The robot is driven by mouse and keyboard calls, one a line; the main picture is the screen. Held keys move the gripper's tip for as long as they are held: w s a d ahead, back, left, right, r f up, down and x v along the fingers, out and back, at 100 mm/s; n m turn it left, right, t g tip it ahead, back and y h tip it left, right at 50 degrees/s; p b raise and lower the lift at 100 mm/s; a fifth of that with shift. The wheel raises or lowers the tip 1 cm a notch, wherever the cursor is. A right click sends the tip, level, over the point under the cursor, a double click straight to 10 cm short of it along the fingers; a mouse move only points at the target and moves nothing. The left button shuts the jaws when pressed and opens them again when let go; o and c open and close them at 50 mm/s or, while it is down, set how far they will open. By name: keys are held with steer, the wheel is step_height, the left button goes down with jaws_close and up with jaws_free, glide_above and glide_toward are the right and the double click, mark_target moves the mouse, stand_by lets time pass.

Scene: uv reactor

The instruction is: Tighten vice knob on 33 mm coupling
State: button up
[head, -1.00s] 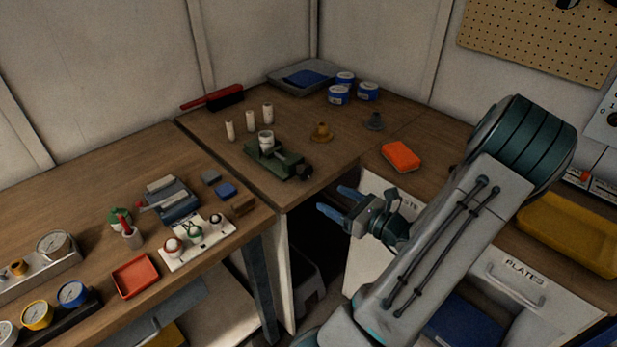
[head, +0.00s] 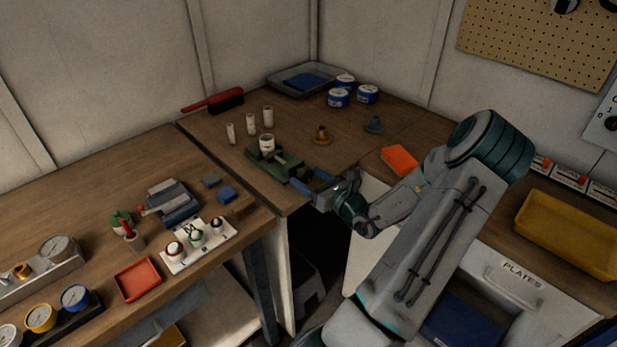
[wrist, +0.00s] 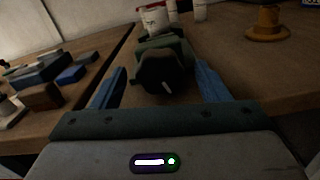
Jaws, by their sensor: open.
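The green vice (head: 273,160) stands on the corner table, with a white coupling (head: 267,142) upright in its jaws. The coupling also shows at the top of the wrist view (wrist: 152,18). The dark vice knob (wrist: 164,72) faces me in the wrist view, with a pale mark on its face. In the head view the knob is hidden by my gripper. My gripper (head: 306,187) is at the knob end of the vice. Its blue fingers (wrist: 160,88) are open, one on each side of the knob, with gaps between.
Several white cylinders (head: 268,116) stand behind the vice. An orange box (head: 399,160) lies near my arm. Blue (head: 226,194) and brown blocks lie on the left bench.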

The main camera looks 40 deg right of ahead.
steer(key=shift+w, duration=0.3)
steer(key=c, duration=1)
steer(key=shift+r+m+p, duration=0.2)
steer(key=shift+m+p, duration=0.2)
steer(key=shift+p, duration=0.35)
steer(key=shift+f+m, duration=0.2)
steer(key=shift+m, duration=0.2)
steer(key=o, duration=1)
steer(key=shift+s, duration=0.1)
